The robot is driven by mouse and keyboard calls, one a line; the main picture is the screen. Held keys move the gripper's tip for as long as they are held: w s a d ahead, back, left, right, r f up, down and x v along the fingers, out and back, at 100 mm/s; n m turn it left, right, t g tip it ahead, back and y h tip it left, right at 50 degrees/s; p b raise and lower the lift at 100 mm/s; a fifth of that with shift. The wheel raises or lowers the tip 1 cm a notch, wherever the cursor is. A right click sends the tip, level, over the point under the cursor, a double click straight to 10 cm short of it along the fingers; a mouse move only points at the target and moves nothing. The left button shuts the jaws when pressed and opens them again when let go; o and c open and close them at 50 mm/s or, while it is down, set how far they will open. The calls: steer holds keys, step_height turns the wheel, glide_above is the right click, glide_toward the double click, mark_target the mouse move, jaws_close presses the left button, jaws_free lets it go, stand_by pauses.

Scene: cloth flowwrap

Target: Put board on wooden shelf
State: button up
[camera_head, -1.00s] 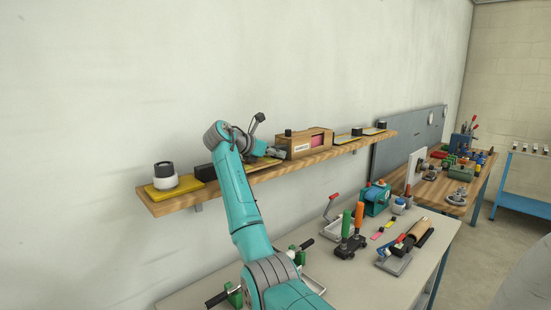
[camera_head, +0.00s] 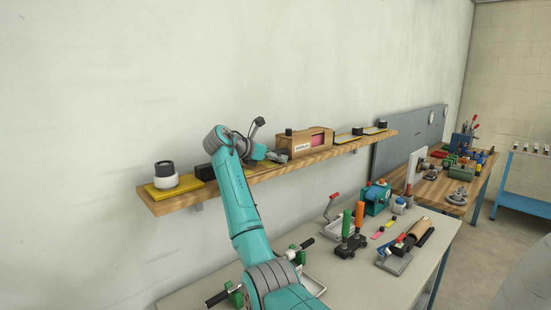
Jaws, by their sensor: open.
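The wooden shelf (camera_head: 312,157) runs along the wall with a row of items on it. My arm reaches up from the table to the shelf, and my gripper (camera_head: 278,156) is open just above the shelf, left of the cardboard box. A flat yellow board (camera_head: 262,164) lies on the shelf under my wrist and gripper, partly hidden by them. I cannot tell whether the fingers touch it. Another yellow board (camera_head: 174,187) lies at the shelf's left end.
A white jar with a black lid (camera_head: 165,175) stands on the left yellow board. A cardboard box (camera_head: 305,143) stands right of my gripper, and a black block (camera_head: 205,172) is left of my arm. The table (camera_head: 340,283) below holds clamps and tools.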

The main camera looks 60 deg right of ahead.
step_height(320, 180, up, 4)
glide_above(249, 169)
steer(key=shift+r, duration=0.2)
steer(key=shift+s, duration=0.15)
stand_by(0.5)
